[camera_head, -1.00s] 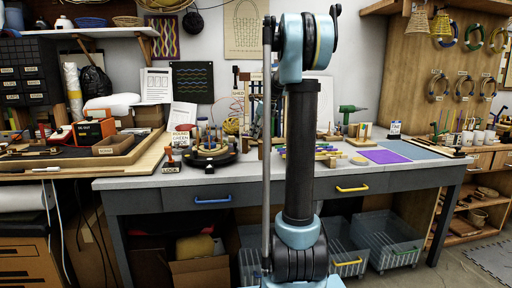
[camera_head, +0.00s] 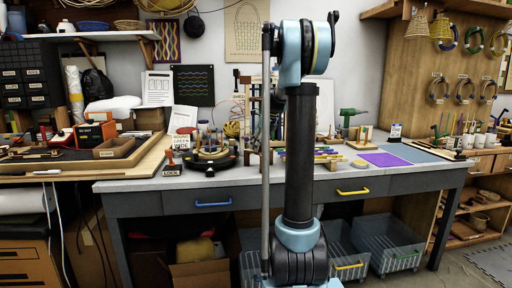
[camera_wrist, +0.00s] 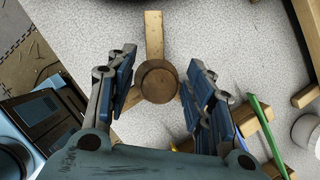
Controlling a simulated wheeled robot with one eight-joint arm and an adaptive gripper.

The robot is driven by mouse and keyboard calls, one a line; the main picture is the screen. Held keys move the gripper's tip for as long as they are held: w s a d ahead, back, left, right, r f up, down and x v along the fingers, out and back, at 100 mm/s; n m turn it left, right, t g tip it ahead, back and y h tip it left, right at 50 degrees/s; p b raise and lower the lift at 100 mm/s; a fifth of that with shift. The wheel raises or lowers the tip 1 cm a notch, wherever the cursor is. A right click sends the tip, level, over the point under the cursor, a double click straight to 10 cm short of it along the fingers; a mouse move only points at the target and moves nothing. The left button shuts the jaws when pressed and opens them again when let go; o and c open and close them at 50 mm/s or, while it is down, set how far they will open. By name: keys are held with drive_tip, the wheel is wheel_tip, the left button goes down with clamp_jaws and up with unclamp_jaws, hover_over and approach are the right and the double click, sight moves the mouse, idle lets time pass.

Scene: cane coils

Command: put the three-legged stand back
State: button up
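The three-legged stand (camera_wrist: 155,82) shows in the wrist view as a round brown wooden hub with pale wooden legs spreading out on the speckled grey worktop. One leg (camera_wrist: 154,32) points to the top of the picture. Another points left and is partly covered by my left finger; the right side is partly covered too. My gripper (camera_wrist: 160,72) is open above the stand, with one blue-padded finger on each side of the hub. A gap shows on both sides, and I cannot tell its height above the hub. In the head view my arm hides the gripper, and I cannot make out the stand.
In the wrist view wooden blocks (camera_wrist: 250,118), a green stick (camera_wrist: 266,137) and a white cup (camera_wrist: 307,131) lie right of my gripper. In the head view, a dark round turntable (camera_head: 211,160) and a purple mat (camera_head: 385,159) are on the bench (camera_head: 150,184).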

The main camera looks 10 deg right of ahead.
drive_tip(key=v, duration=1.2)
drive_tip(key=s+a+f+n+h, duration=0.1)
drive_tip(key=s+f+n, duration=0.25)
drive_tip(key=s, duration=0.35)
drive_tip(key=s+a+f+n, duration=0.25)
drive_tip(key=s+n, duration=0.25)
drive_tip(key=s, duration=0.3)
drive_tip(key=s+f+n+h, duration=0.1)
drive_tip(key=s+f+n, duration=0.35)
drive_tip(key=s, duration=0.25)
drive_tip(key=s+a+f+n+g+h, duration=0.1)
drive_tip(key=s+f+n, duration=1.3)
drive_tip(key=s+f, duration=0.4)
drive_tip(key=shift+s, duration=1.2)
drive_tip(key=shift+a+f, duration=0.1)
drive_tip(key=shift+f, duration=0.05)
